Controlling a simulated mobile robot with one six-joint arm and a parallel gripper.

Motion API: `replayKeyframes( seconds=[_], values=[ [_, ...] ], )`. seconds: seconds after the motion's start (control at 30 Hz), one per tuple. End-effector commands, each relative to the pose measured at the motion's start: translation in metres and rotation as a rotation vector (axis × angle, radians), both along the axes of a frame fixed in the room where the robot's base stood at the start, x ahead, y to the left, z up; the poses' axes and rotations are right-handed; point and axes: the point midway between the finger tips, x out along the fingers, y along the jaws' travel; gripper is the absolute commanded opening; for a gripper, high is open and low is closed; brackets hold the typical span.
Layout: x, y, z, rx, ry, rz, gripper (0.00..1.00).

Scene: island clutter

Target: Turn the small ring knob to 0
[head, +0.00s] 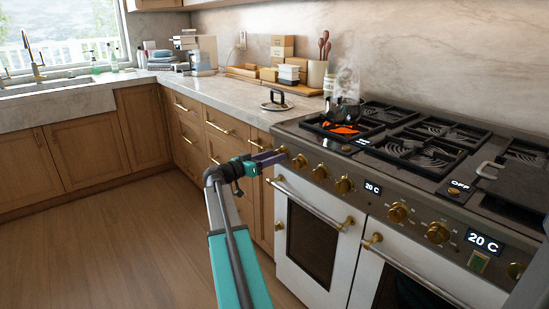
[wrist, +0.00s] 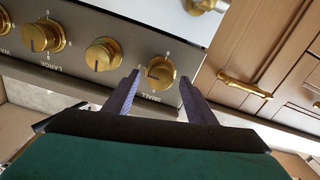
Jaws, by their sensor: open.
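The small ring knob (wrist: 160,73) is a round brass knob on the stove's front panel, with the word SMALL printed beside it in the wrist view. Its pointer mark does not line up clearly with a number I can read. My gripper (wrist: 157,92) is open, its two purple fingers spread on either side of the knob, the tips close to the panel. I cannot tell whether they touch the knob. In the head view my gripper (head: 268,158) is at the left end of the stove's knob row and partly covers that knob (head: 283,152).
Other brass knobs sit close by, the nearest (wrist: 103,54) beside the small one. The oven handle (head: 310,203) runs below the panel. A black-handled lid (head: 277,103) lies on the counter.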

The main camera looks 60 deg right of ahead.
Motion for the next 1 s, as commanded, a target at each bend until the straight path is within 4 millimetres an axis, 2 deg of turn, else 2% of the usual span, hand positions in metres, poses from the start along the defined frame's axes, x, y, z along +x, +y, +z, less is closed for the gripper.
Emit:
replayKeyframes(
  seconds=[0.13, 0.43, 0.6, 0.7, 1.0],
  values=[
    [-0.0017, -0.0067, 0.0001, 0.000, 0.000, 0.001, 0.51],
    [-0.0022, -0.0074, 0.0003, 0.000, 0.000, 0.001, 0.51],
    [-0.0023, -0.0073, 0.0002, 0.000, 0.000, 0.001, 0.22],
    [-0.0024, -0.0072, 0.0002, 0.000, 0.000, 0.001, 0.10],
    [-0.0026, -0.0072, 0.0001, 0.009, 0.026, 0.000, 0.10]
  ],
)
